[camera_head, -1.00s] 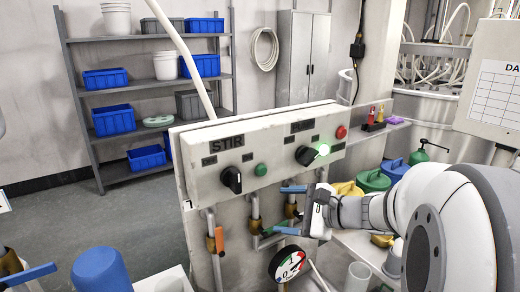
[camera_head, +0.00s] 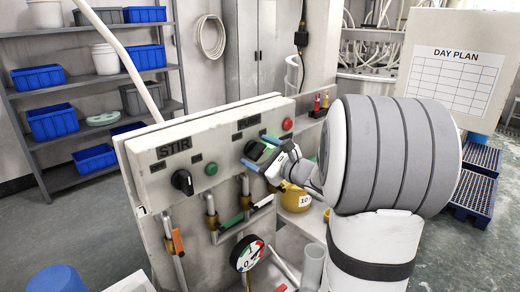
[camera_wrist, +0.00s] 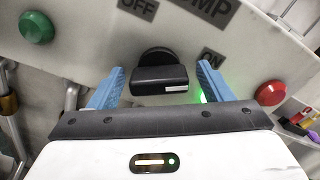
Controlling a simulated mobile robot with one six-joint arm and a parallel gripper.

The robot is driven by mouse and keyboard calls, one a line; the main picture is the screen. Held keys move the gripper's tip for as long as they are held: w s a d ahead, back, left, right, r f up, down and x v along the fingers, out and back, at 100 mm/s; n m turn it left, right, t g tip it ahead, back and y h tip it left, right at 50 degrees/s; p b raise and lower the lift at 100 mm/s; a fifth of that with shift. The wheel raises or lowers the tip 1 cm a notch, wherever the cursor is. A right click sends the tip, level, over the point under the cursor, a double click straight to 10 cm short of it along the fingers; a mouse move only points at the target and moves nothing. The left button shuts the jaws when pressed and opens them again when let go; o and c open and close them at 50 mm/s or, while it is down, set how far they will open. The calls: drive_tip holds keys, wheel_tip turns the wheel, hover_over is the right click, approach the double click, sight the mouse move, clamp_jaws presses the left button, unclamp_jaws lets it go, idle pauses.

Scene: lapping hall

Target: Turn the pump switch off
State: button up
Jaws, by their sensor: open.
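The pump switch (camera_wrist: 160,74) is a black rotary knob on the control panel, under a label ending in "MP" in the wrist view. "OFF" is marked to its upper left and "ON" to its right. The white mark on the knob is at its right end, toward ON, and a green glow shows beside it. My gripper (camera_wrist: 160,88) is open, with one blue finger on each side of the knob. I cannot tell whether the fingers touch it. In the head view, my gripper (camera_head: 262,152) is at the pump knob (camera_head: 254,150), partly covering it.
The same panel carries the STIR knob (camera_head: 182,182), a green button (camera_head: 211,169) and a red button (camera_head: 287,124). Below are pipes with valve handles and a gauge (camera_head: 248,254). A yellow container (camera_head: 294,197) stands right of the panel.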

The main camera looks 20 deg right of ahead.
drive_tip(key=shift+w+a, duration=0.1)
drive_tip(key=shift+w, duration=0.1)
drive_tip(key=shift+c, duration=0.2)
drive_tip(key=c, duration=0.9)
drive_tip(key=shift+c, duration=0.2)
